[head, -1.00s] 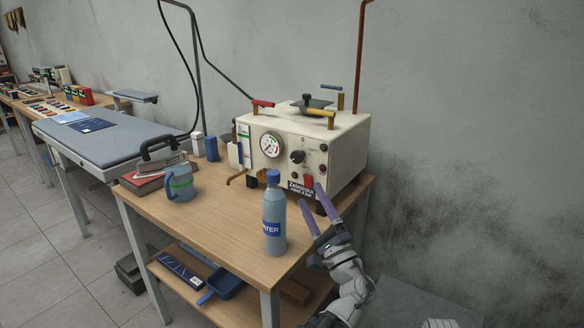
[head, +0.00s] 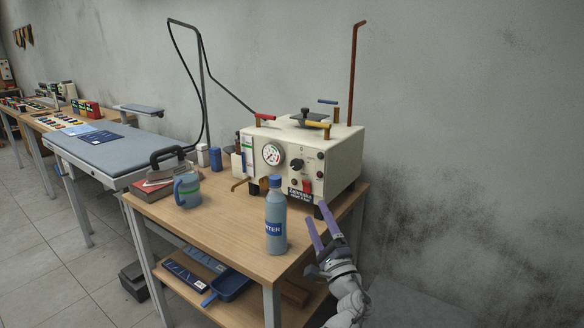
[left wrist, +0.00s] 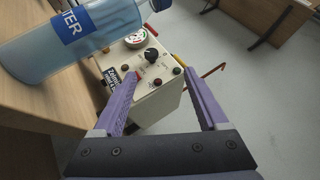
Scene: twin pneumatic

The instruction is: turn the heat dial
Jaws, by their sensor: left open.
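The heat dial is a black knob (head: 297,164) on the front panel of a cream machine (head: 325,152) on the wooden table. It also shows in the left wrist view (left wrist: 151,56), ahead of the fingers and apart from them. My left gripper (head: 318,226) has purple fingers and is open and empty. It is in front of the machine's right part, below the dial, near the table's right edge. In the left wrist view the gripper (left wrist: 160,108) frames the machine between its fingers. My right gripper is not in view.
A blue water bottle (head: 276,218) stands on the table left of my left gripper, close in the left wrist view. A mug (head: 187,190), an iron (head: 166,165) and a pressure gauge (head: 272,154) are further left. Free floor lies right of the table.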

